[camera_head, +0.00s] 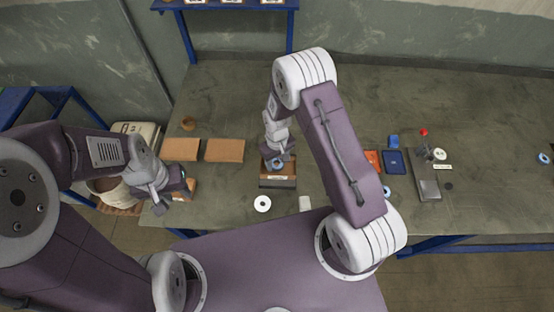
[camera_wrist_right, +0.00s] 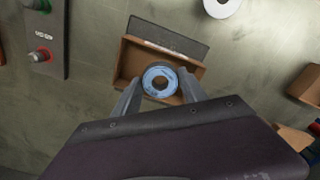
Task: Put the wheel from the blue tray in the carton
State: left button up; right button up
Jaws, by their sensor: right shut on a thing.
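The wheel (camera_wrist_right: 147,76), a blue ring-shaped disc with a dark centre hole, is between the fingertips of my right gripper (camera_wrist_right: 158,88). My right gripper (camera_head: 277,162) is shut on it, over the open brown carton (camera_wrist_right: 125,62). In the head view the carton (camera_head: 278,185) stands on the table in front of me, and the gripper partly hides it. I cannot tell whether the wheel touches the carton's floor. The dark blue tray (camera_head: 393,162) lies to the right and looks empty. My left gripper (camera_head: 160,198) hangs at the table's left edge; its jaw opening is unclear.
Two closed brown boxes (camera_head: 224,150) (camera_head: 180,149) lie left of the carton. A white disc (camera_head: 262,204) lies in front of it. A stand with a red knob (camera_head: 424,133) is at the right, and another blue-centred disc (camera_head: 543,158) lies at the far right.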

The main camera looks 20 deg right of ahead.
jog(key=shift+d+f, duration=0.15)
jog(key=shift+f, duration=0.55)
jog(key=shift+s+d, duration=0.1)
jog(key=shift+d, duration=0.15)
pick_arm(q)
jog(key=shift+d+f, duration=0.3)
jog(key=shift+f, duration=0.2)
pick_arm(e)
jog(key=shift+a, duration=0.15)
pick_arm(q)
jog(key=shift+a+f+b, duration=0.15)
jog(key=shift+b, duration=0.15)
pick_arm(e)
jog(key=shift+a+f, duration=0.1)
jog(key=shift+f, duration=0.05)
jog(key=shift+f+b, duration=0.4)
jog(key=shift+f, duration=0.1)
pick_arm(q)
jog(key=shift+f, duration=0.35)
pick_arm(e)
jog(key=o, duration=1.5)
